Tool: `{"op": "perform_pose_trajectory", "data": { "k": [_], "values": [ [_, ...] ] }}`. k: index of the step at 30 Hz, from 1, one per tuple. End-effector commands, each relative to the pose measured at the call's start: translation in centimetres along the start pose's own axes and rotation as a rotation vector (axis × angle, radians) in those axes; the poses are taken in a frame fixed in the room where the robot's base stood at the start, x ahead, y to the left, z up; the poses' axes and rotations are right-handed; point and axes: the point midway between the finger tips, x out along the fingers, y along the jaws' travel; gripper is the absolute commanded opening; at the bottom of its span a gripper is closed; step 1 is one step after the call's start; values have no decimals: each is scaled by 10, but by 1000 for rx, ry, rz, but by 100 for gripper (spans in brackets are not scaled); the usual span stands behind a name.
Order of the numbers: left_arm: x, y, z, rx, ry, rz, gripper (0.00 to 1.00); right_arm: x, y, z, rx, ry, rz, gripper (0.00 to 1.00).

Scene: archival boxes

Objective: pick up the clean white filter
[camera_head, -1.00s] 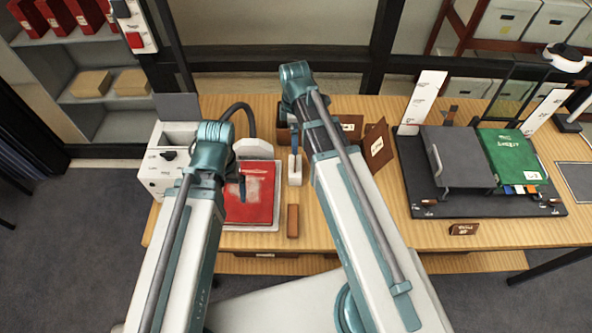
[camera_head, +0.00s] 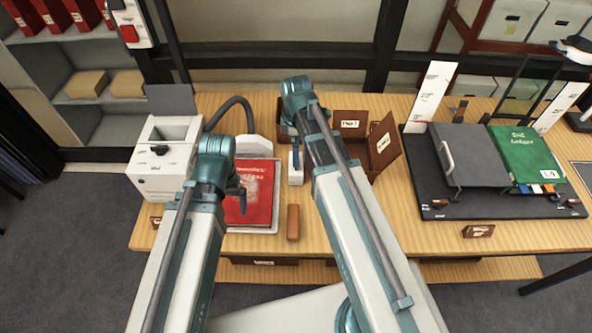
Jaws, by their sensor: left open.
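I cannot pick out a clean white filter with certainty. A white machine (camera_head: 163,172) with a raised grey lid and an open top stands at the left of the table, and a dark hose runs from it. My left gripper (camera_head: 241,197) is open, just over the red book (camera_head: 259,205); its fingers are small and partly hidden by my arm. An open brown box (camera_head: 384,145) with pale labels lies partly behind that arm.
A black board (camera_head: 452,206) at the right carries a grey case (camera_head: 470,155) and a green book (camera_head: 523,152). Shelves stand behind at the left.

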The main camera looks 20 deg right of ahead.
Motion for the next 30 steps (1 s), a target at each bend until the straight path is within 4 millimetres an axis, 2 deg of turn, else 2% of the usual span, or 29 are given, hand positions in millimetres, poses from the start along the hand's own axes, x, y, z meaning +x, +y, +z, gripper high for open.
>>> {"op": "perform_pose_trajectory", "data": {
  "k": [1,9,18,20,30],
  "values": [
    [11,1,-1,0,0,0,95,11,1,0,0,0,0,100],
    [42,4,-2,0,0,0,95,42,2,1,0,0,0,100],
    [42,4,-2,0,0,0,95,42,2,0,0,0,0,100],
    [42,4,-2,0,0,0,95,42,2,0,0,0,0,91],
    [42,4,-2,0,0,0,95,42,2,0,0,0,0,30]
  ]
}}
